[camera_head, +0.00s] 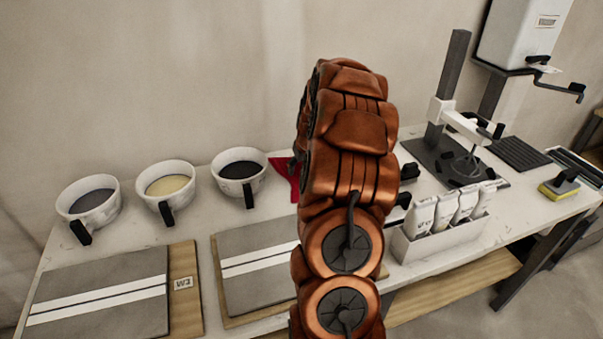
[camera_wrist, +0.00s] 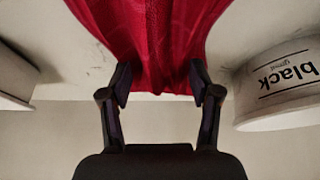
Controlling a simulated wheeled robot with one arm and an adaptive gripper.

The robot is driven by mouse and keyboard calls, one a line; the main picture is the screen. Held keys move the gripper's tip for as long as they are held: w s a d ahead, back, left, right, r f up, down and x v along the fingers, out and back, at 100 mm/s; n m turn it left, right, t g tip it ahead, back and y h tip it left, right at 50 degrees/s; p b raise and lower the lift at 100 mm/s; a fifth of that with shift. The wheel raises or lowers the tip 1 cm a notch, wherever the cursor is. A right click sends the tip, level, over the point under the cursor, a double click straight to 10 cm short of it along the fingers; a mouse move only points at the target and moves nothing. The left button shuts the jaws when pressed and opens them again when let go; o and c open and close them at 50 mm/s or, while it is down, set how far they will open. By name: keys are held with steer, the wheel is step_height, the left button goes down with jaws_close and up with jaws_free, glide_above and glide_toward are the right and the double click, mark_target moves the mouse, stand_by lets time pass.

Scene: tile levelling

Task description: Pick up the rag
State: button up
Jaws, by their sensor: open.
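The rag (camera_wrist: 150,40) is red cloth and fills the top middle of the wrist view, lying on the white table. In the head view only a small red part of the rag (camera_head: 283,165) shows, to the right of the third cup; my arm hides the rest. My gripper (camera_wrist: 160,85) is open in the wrist view, with its two fingers on either side of the rag's narrowing edge. I cannot tell whether the fingers touch the cloth. In the head view the gripper is mostly hidden behind my arm.
A cup labelled "black" (camera_wrist: 280,90) stands close to the right finger in the wrist view. Cups with handles (camera_head: 167,190) stand along the wall. Grey tiles on boards (camera_head: 100,290) lie in front. A bin of white packets (camera_head: 440,240) and a drill stand (camera_head: 450,110) are to the right.

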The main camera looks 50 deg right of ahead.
jaws_close()
stand_by(0.6)
